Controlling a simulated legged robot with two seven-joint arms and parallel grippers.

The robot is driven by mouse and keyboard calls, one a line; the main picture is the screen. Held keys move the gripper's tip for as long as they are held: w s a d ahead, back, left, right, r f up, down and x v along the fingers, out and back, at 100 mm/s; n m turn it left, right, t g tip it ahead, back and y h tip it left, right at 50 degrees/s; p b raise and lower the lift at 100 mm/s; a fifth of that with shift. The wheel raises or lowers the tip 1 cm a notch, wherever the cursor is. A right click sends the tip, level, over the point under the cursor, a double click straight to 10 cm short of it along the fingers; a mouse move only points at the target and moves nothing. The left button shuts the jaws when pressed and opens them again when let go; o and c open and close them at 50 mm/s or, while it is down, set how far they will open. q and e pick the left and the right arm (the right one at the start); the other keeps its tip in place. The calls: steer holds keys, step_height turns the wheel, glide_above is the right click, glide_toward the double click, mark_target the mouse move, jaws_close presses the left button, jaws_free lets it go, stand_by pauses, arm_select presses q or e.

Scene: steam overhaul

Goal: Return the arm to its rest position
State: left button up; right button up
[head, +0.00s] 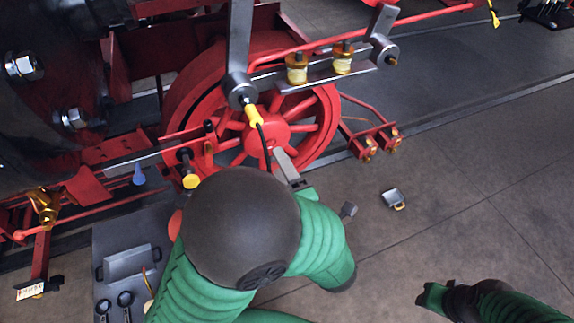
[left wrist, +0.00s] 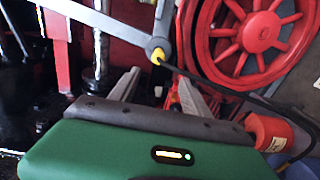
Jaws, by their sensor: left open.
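My left arm comes in at the bottom of the head view, its dark round joint in front of the red wheel (head: 268,128). My left gripper (head: 318,188) is partly hidden behind that arm, to the lower right of the wheel. In the left wrist view, the two grey fingers of the left gripper (left wrist: 160,88) stand apart with nothing held between them. A yellow fitting (left wrist: 157,54) with a black cable shows beyond the fingers on a grey rod. My right gripper (head: 432,297) is at the lower right in the head view, with its jaws unclear.
Grey rods with two yellow-and-white cups (head: 297,69) run above the wheel. Two brass fittings (head: 380,142) sit on a red bracket to its right. A small grey-and-yellow object (head: 394,199) lies on the floor. A grey tray (head: 110,240) holds tools at lower left. Floor at right is mostly clear.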

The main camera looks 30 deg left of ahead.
arm_select(q)
steer(key=w+d+f+m+h+b, duration=0.1)
steer(key=w+d+f+m+h, duration=0.2)
steer(key=f+m+h, duration=0.4)
steer(key=w+d+f+m+h, duration=0.4)
steer(key=m+h, duration=0.1)
steer(key=m, duration=0.3)
steer(key=s+a+f+m+g, duration=0.2)
steer(key=s+m+g, duration=0.1)
steer(key=s+m, duration=0.1)
steer(key=s+a+f+m+g+h, duration=0.1)
steer(key=s+f+m+g, duration=0.1)
steer(key=s, duration=0.4)
steer(key=s+a+f+m+g+b, duration=0.1)
steer(key=s+a+f+m+g, duration=0.1)
steer(key=s+m, duration=0.3)
steer(key=shift+a+f+m+g+h, duration=0.3)
steer(key=shift+f+m+g, duration=0.2)
steer(key=shift+m+g, duration=0.4)
